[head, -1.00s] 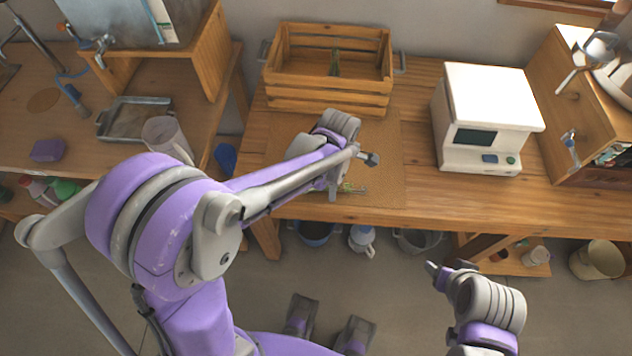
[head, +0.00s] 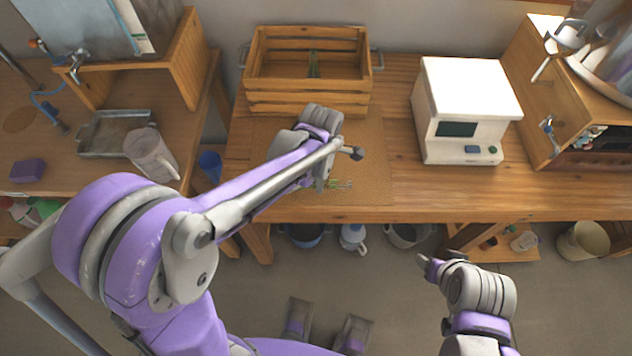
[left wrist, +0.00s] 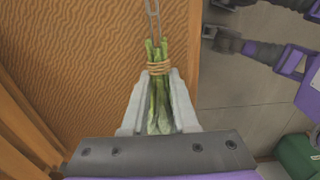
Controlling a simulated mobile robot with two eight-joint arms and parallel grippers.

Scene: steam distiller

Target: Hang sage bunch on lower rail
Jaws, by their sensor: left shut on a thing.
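My left gripper (left wrist: 158,112) is shut on the sage bunch (left wrist: 158,80), a bundle of green stems bound with tan twine, in the left wrist view. A metal hook or chain link (left wrist: 153,20) extends from the bound end. In the head view the left gripper (head: 326,184) is over the front part of the brown mat, with a bit of green bunch (head: 341,184) showing at its tips. My right gripper (head: 428,266) is in front of the table, apart from everything; its finger gap is unclear. I cannot make out a lower rail.
A wooden slatted crate (head: 308,104) with something green inside stands behind the left gripper. A white device (head: 462,145) stands to the right on the wooden table (head: 400,208). The brown mat (head: 365,150) is otherwise clear.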

